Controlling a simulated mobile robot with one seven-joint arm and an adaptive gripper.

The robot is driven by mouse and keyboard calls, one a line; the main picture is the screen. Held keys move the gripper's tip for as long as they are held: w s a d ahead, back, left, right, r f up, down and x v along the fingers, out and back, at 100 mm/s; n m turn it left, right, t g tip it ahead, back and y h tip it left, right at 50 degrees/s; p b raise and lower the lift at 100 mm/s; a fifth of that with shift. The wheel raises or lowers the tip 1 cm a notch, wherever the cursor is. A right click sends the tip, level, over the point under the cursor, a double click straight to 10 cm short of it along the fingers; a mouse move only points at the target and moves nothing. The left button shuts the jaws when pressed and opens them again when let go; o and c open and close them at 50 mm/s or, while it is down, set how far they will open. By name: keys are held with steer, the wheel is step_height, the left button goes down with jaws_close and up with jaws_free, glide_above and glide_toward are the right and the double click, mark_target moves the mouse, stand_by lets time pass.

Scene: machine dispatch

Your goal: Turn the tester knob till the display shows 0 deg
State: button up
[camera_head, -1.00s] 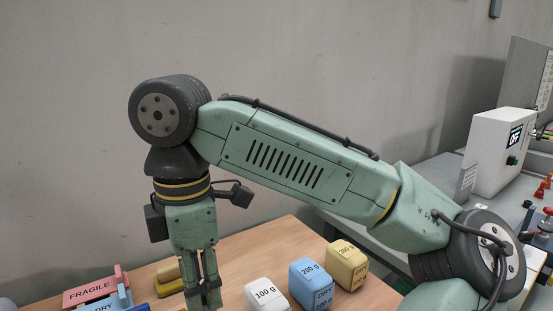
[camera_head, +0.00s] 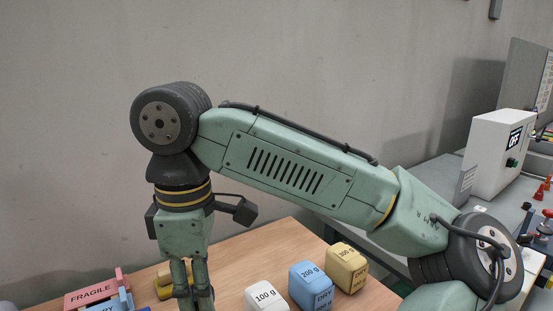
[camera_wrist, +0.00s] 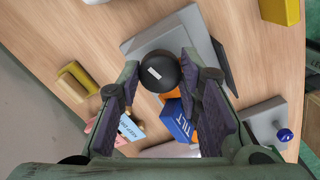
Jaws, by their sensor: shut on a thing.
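In the wrist view, a round black knob (camera_wrist: 160,72) with a small white mark sits on a grey housing (camera_wrist: 206,38). My gripper (camera_wrist: 160,80) has its fingers on both sides of the knob and is shut on it. In the head view my gripper (camera_head: 192,300) points straight down at the bottom edge, and the knob is out of sight. A white box (camera_head: 497,155) at the right has a small dark display (camera_head: 515,138) that seems to read OFF. I see no readable degree value in either view.
White (camera_head: 266,297), blue (camera_head: 311,285) and yellow (camera_head: 346,268) weight blocks stand right of my gripper on the wooden table (camera_head: 250,250). A pink FRAGILE block (camera_head: 92,294) is at left.

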stand_by(0.3)
steer(key=m, duration=0.5)
steer(key=m, duration=0.5)
stand_by(0.4)
steer(key=m, duration=0.5)
